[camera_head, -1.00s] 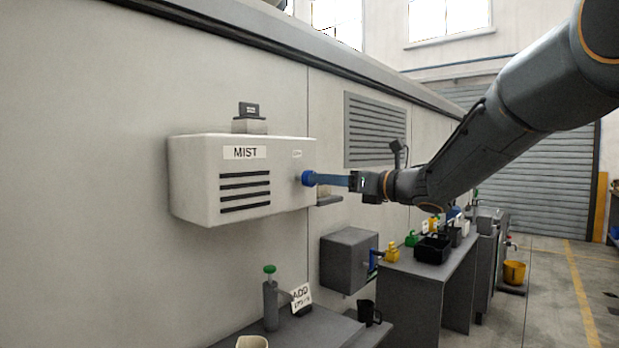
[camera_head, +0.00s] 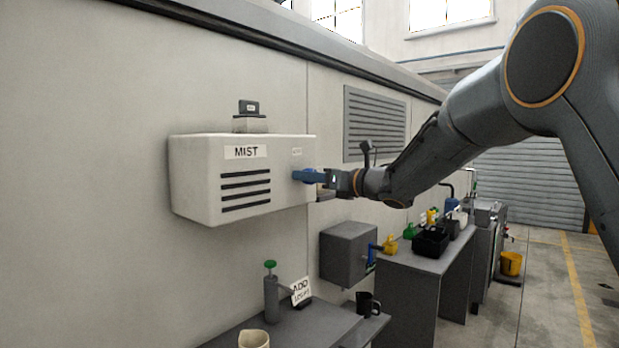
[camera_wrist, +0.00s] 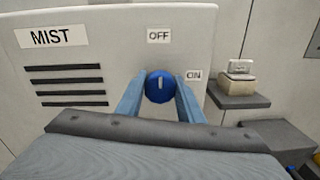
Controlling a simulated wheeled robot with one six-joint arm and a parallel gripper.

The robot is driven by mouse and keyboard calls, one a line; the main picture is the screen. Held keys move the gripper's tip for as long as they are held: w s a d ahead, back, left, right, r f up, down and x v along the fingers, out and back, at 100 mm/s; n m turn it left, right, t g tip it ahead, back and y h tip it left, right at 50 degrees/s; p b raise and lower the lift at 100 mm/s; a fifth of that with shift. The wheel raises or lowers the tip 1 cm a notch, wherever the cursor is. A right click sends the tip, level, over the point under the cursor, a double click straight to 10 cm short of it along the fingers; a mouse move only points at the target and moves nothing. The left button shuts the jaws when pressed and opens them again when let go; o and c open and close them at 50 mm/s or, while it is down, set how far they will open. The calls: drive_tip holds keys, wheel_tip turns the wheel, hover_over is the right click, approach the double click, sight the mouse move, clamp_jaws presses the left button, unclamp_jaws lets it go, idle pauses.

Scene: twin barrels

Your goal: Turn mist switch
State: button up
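A white box with a MIST label (camera_head: 245,152) is fixed to the wall. Its front carries a round blue knob (camera_wrist: 159,87) with a white mark pointing up, toward the OFF label (camera_wrist: 159,35). The ON label (camera_wrist: 194,75) is to the right of the knob. My gripper (camera_wrist: 161,92) has its two blue fingers on either side of the knob, left and right, with their tips near the box face. They look parted, and I see no clear grip on the knob. In the head view my gripper (camera_head: 306,176) hides the knob.
A small shelf (camera_wrist: 237,99) with a pale block is right of the box. Below are a grey box (camera_head: 348,253) on the wall and benches with a green-topped bottle (camera_head: 270,290), an ADD sign (camera_head: 301,291) and dark mugs. Open floor is at the right.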

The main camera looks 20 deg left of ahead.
drive_tip(key=c, duration=0.4)
drive_tip(key=shift+o, duration=0.3)
drive_tip(key=m+b, duration=0.1)
drive_tip(key=m, duration=0.3)
drive_tip(key=shift+b, duration=0.35)
drive_tip(key=m, duration=0.4)
drive_tip(key=m+p, duration=0.1)
drive_tip(key=m, duration=0.3)
drive_tip(key=shift+m+p, duration=0.35)
drive_tip(key=shift+m, duration=0.05)
drive_tip(key=shift+m+g+p, duration=0.4)
drive_tip(key=shift+m+p, duration=0.75)
drive_tip(key=shift+m, duration=1.25)
drive_tip(key=shift+f, duration=0.1)
